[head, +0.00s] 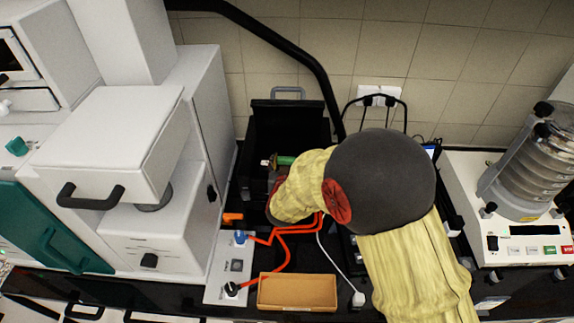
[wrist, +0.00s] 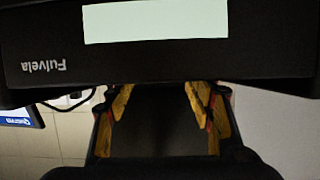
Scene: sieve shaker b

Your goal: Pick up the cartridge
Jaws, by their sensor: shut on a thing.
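My gripper (head: 276,183) is at the open black machine, its fingers mostly hidden by my yellow-sleeved arm. The cartridge seems to be the green part with a pale end (head: 285,160) that shows beside my gripper, inside the machine; my arm covers the rest. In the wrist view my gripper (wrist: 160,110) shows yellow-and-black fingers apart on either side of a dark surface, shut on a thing. A black body marked "Fulvela" (wrist: 160,55) with a pale panel fills the top of that view. The exact contact is too dark to make out.
The black machine (head: 291,104) has its lid raised against the tiled wall. A white cabinet (head: 115,140) stands close on the left. Orange cables (head: 282,232) and a brown tray (head: 298,292) lie in front. A sieve shaker (head: 522,160) stands on the right.

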